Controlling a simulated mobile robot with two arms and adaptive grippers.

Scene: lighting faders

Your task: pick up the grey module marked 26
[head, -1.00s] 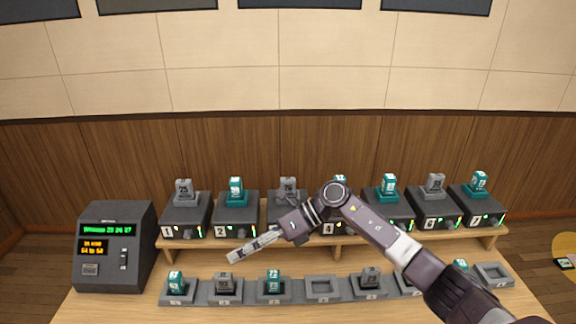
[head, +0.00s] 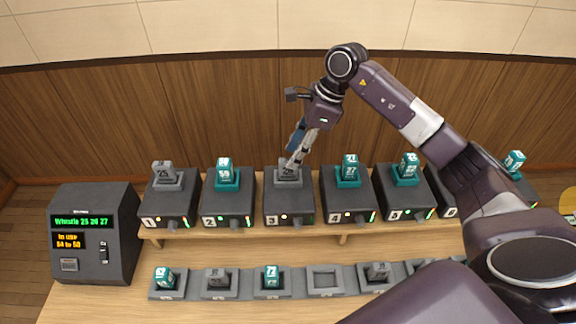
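A grey module (head: 287,172) stands upright on the dark box numbered 3; its number is too small and partly covered, so I cannot tell if it reads 26. My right gripper (head: 294,163) points down at this module with its fingertips at or just above its top. Whether the fingers are apart or closed on it, I cannot tell. Another grey module (head: 162,172), which seems to read 25, stands on box 1. My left gripper is not in view.
Teal modules stand on box 2 (head: 224,170), box 4 (head: 349,168) and box 5 (head: 407,166). A console (head: 95,235) at the left shows "25 26 27". The fourth front slot (head: 325,281) is empty.

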